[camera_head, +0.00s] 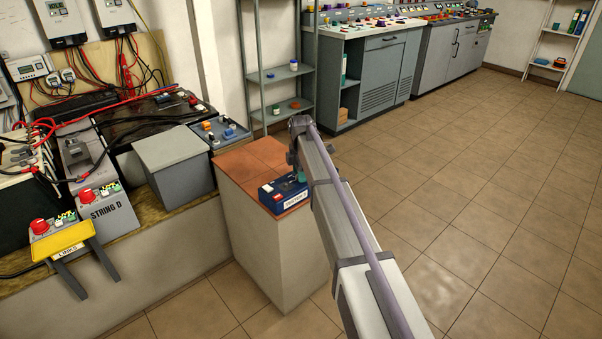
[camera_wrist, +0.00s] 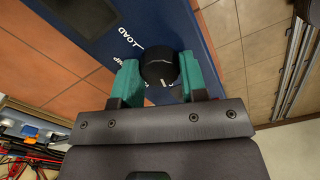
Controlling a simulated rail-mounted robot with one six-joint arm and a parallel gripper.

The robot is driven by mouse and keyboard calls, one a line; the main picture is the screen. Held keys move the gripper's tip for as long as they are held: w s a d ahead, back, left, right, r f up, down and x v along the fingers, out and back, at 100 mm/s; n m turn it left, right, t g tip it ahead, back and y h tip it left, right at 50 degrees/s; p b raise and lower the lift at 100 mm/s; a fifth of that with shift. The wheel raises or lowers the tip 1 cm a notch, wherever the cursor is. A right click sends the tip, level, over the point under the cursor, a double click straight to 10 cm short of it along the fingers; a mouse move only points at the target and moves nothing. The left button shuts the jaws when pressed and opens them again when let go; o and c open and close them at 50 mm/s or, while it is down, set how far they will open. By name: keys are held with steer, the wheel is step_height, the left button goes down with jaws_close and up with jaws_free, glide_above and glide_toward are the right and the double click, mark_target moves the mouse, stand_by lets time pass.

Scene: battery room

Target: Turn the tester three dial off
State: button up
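The tester is a blue box (camera_head: 284,195) with a white label on the terracotta-tiled top of a pale block. Its label is too small to read surely. In the wrist view, its blue face (camera_wrist: 100,35) shows "LOAD" and part of another word. A round black dial (camera_wrist: 159,68) stands on that face, with a pale line across its top. My gripper (camera_wrist: 160,75) has one teal fingertip on each side of the dial, with almost no gap visible. I cannot tell whether they press on it. In the head view, my arm hides part of the tester.
The tiled block top (camera_head: 240,165) is otherwise bare. A grey box (camera_head: 174,165) and a tray of small parts (camera_head: 222,133) stand to its left. Battery gear with red buttons and a yellow sign (camera_head: 62,241) is farther left. The floor (camera_head: 470,200) at right is clear.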

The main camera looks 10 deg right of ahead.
steer(key=o, duration=0.5)
steer(key=shift+c, duration=0.2)
step_height(320, 180, up, 11)
steer(key=p, duration=1.1)
steer(key=shift+f, duration=0.15)
steer(key=s+r+m+p, duration=0.2)
steer(key=s+m, duration=0.4)
steer(key=s, duration=0.6)
steer(key=s+r+m+p, duration=0.3)
steer(key=s+m, duration=0.4)
steer(key=s, duration=0.6)
steer(key=s+r+m+p, duration=0.2)
steer(key=s+m, duration=0.4)
steer(key=s, duration=0.6)
steer(key=shift+s+r+m+p, duration=0.2)
steer(key=shift+r+m+p, duration=0.1)
steer(key=shift+r, duration=0.1)
